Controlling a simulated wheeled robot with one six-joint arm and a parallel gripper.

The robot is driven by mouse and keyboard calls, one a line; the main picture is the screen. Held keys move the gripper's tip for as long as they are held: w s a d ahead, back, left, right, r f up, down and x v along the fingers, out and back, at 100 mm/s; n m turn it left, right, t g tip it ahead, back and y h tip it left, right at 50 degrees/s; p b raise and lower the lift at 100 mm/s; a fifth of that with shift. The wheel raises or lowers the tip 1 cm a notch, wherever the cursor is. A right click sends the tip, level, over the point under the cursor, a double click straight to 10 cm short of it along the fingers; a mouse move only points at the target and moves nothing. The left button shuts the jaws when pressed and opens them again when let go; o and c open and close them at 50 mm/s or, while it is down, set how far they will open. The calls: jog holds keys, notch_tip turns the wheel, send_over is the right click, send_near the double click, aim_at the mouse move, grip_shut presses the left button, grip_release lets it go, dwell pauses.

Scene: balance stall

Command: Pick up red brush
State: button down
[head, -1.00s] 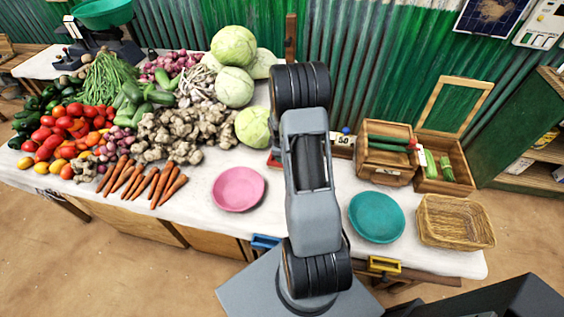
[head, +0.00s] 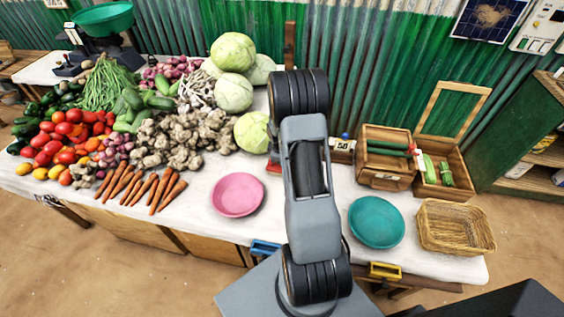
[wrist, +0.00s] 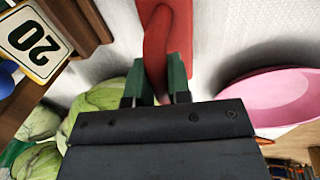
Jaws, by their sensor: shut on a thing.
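In the wrist view the red brush (wrist: 155,45) shows as a curved red handle between the two green fingertips of my gripper (wrist: 154,78). My gripper is shut on this handle. A flat red piece (wrist: 182,28) lies right beside and under it, over the white tabletop; I cannot tell whether it is part of the brush. In the head view my arm hides the gripper and the handle. Only a bit of red (head: 274,166) shows at the arm's left edge.
A pink bowl (head: 237,194) stands left of my arm, with cabbages (head: 234,92) behind. A teal plate (head: 377,221), a wicker basket (head: 455,226) and wooden crates (head: 386,178) stand to the right. A number sign (wrist: 35,42) is close by in the wrist view.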

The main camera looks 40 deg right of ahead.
jog(key=shift+r, duration=0.7)
jog(key=s+a+r+b, duration=0.1)
jog(key=s+a+r, duration=0.6)
jog(key=s+r, duration=0.4)
jog(key=shift+s+r, duration=0.25)
jog(key=shift+s, duration=0.3)
jog(key=c, duration=1.6)
grip_release()
jog(key=shift+c, duration=1.3)
jog(key=shift+f, duration=0.1)
grip_shut()
